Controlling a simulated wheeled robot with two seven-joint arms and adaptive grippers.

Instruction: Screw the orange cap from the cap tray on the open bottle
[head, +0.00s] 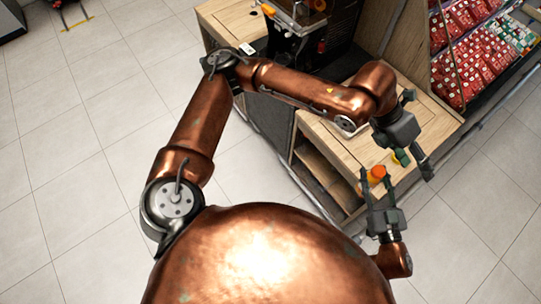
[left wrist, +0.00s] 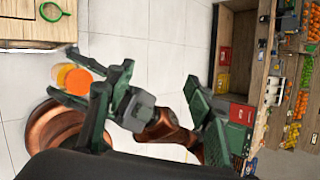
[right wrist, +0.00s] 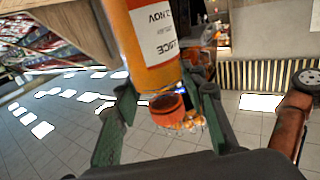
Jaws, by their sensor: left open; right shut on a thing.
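My right gripper (head: 378,190) is shut on an orange juice bottle (right wrist: 150,40) with a white label, which fills the top middle of the right wrist view. The bottle's round orange end (head: 378,172) shows between the fingers in the head view. The bottle also shows in the left wrist view (left wrist: 76,79), beside my right gripper; whether its mouth is open I cannot tell. My left gripper (head: 418,165) is open, above and to the right of the bottle in the head view. Its fingers are spread wide in the left wrist view (left wrist: 155,110), with no cap seen between them. I cannot make out the cap tray.
A wooden counter (head: 350,150) lies behind the grippers, with a green ring (left wrist: 52,12) on it. A dark machine (head: 315,45) stands at the back. Shelves with red packs (head: 470,50) are at the upper right. Tiled floor is clear at left and lower right.

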